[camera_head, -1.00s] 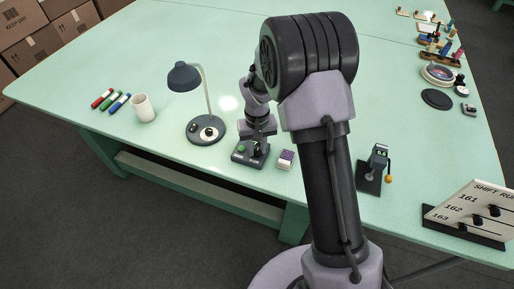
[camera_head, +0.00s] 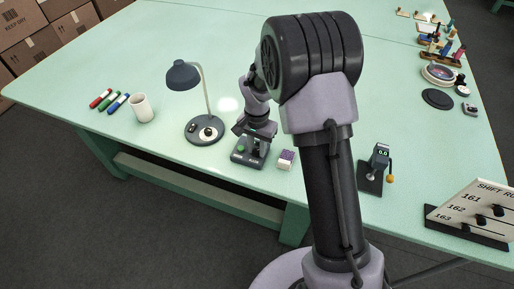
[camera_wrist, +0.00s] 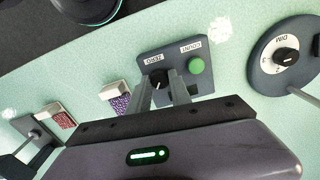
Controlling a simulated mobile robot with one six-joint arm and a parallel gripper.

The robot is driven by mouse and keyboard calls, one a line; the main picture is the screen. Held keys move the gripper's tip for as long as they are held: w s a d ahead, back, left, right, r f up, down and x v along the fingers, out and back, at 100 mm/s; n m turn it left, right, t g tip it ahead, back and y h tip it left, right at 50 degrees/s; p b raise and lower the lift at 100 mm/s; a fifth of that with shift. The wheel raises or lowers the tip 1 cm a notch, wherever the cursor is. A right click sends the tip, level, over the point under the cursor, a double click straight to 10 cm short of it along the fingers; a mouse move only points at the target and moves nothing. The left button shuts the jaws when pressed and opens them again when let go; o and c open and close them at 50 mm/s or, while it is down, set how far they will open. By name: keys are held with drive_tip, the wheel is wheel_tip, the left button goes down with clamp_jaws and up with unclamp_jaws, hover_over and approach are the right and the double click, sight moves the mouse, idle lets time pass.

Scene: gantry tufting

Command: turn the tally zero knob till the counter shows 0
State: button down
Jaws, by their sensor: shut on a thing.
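The tally counter is a dark grey box (camera_wrist: 205,53) with a green button (camera_wrist: 196,66) marked COUNT and a black knob (camera_wrist: 159,79) marked ZERO, both labels upside down in the wrist view. In the head view the box (camera_head: 239,158) stands near the table's front edge. My gripper (camera_wrist: 163,86) is over the box, its two fingers closed around the zero knob. It also shows in the head view (camera_head: 259,143), pointing down at the box. The counter's digits are not visible in either view.
A purple-and-white block (camera_head: 286,159) stands close right of the box. A dark desk lamp (camera_head: 203,131) with a dial is close on its left. A small device reading 0.0 (camera_head: 381,154) stands farther right.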

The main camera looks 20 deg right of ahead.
sight(257, 150)
idle(0.3)
drive_tip(key=c, duration=1.2)
unclamp_jaws()
drive_tip(key=shift+o, duration=0.2)
drive_tip(key=shift+r, duration=0.1)
wheel_tip(257, 150, up, 17)
drive_tip(key=p, duration=0.6)
drive_tip(key=shift+r, duration=0.1)
